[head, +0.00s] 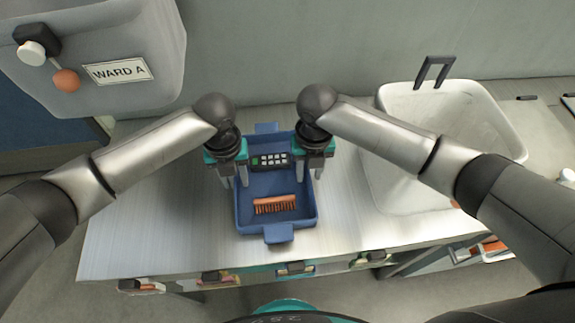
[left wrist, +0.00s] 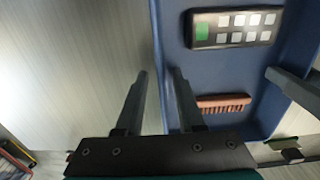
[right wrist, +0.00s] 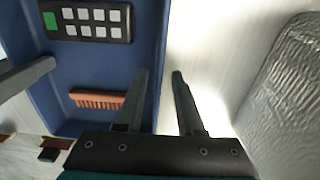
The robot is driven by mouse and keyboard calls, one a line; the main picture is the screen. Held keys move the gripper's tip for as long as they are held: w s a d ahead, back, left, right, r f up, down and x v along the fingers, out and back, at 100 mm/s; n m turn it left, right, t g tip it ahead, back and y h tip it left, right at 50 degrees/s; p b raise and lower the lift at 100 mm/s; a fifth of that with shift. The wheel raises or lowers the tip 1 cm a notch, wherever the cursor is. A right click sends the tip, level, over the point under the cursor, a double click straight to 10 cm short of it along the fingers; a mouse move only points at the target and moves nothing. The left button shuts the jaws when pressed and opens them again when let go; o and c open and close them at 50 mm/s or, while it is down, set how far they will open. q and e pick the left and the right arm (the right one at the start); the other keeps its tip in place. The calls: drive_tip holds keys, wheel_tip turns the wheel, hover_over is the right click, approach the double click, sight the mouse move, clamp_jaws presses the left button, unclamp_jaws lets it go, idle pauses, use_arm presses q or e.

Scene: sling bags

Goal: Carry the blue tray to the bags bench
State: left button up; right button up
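The blue tray (head: 279,219) lies on the pale counter, with one end tab toward the wall and one toward me. It holds a black keypad device (head: 270,161) and an orange-brown brush (head: 275,204). My left gripper (head: 235,184) is open at the tray's left wall. In the left wrist view its fingers (left wrist: 158,72) stand on either side of that wall, with a gap between them. My right gripper (head: 311,172) is open at the right wall. In the right wrist view its fingers (right wrist: 160,73) likewise straddle the wall. The bags bench cannot be identified in view.
A pale sink basin (head: 400,192) with a dark tap (head: 435,72) is close to the tray's right. The counter (head: 150,215) is bare on the left. A grey cabinet marked WARD A (head: 116,72) hangs at upper left. Small coloured items line the counter's front.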

use_arm(q)
drive_tip(key=shift+r, duration=0.15)
use_arm(e)
drive_tip(key=shift+r, duration=0.3)
use_arm(q)
wheel_tip(320, 180, up, 12)
use_arm(e)
wheel_tip(320, 180, up, 12)
drive_tip(key=shift+f, duration=0.25)
idle(0.5)
